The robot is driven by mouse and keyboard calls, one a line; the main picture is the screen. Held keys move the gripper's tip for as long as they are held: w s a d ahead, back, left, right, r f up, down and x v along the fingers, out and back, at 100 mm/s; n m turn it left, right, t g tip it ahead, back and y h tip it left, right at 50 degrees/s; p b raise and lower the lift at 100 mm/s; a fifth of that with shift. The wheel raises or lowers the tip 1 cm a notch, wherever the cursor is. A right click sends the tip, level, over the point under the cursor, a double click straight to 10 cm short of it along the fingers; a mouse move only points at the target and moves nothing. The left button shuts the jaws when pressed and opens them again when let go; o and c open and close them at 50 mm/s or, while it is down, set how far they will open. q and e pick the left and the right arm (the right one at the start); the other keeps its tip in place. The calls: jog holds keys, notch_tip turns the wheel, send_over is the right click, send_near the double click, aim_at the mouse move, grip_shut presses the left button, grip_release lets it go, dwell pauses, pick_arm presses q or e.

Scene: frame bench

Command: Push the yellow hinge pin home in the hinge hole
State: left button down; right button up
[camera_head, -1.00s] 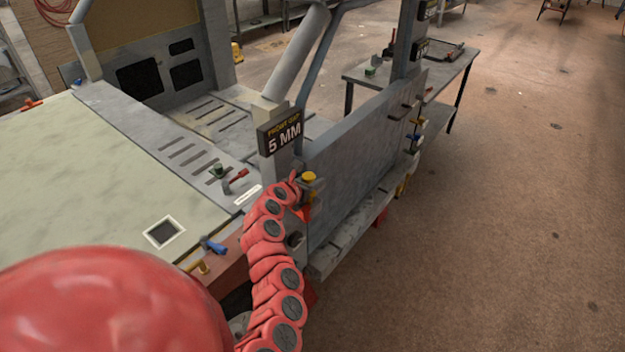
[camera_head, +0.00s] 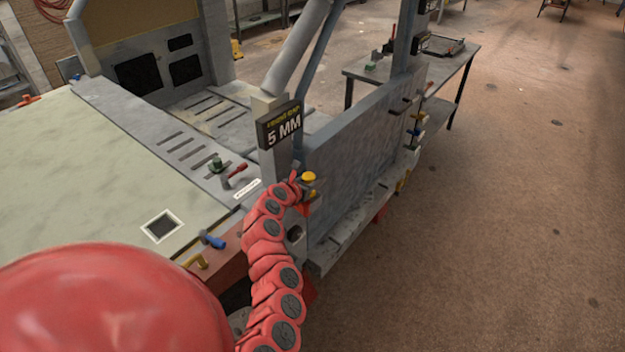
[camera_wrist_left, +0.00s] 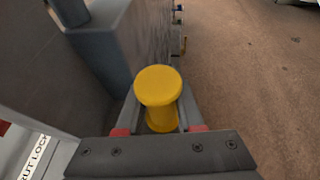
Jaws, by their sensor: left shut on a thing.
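The yellow hinge pin (camera_head: 309,177) has a round flat head and stands at the near end of the grey side panel, below the 5 MM sign. In the left wrist view the pin (camera_wrist_left: 158,88) stands upright between the fingers, its head above them. My left gripper (camera_head: 303,188) is shut on the pin, at the end of my red segmented arm. The fingers with red pads show in the left wrist view (camera_wrist_left: 158,128). The pin's lower end and the hinge hole are hidden, so I cannot tell how deep the pin sits. My right gripper is not in view.
The grey side panel (camera_head: 360,150) runs away to the right. The 5 MM sign (camera_head: 281,127) stands on a post just behind the gripper. Blue and yellow handles (camera_head: 213,241) lie at the bench edge. The floor to the right is open.

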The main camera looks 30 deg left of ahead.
pick_arm(q)
jog(key=shift+f, duration=0.1)
jog(key=shift+c, duration=2.3)
grip_release()
jog(key=shift+s, duration=0.15)
jog(key=shift+s+b, duration=0.25)
jog(key=shift+b, duration=0.05)
jog(key=b+v, duration=0.3)
jog(key=v, duration=1)
jog(key=p+v, duration=0.1)
jog(key=v, duration=0.2)
jog(key=shift+s+r+p, duration=0.3)
jog(key=shift+r, duration=0.05)
jog(key=shift+w, duration=0.1)
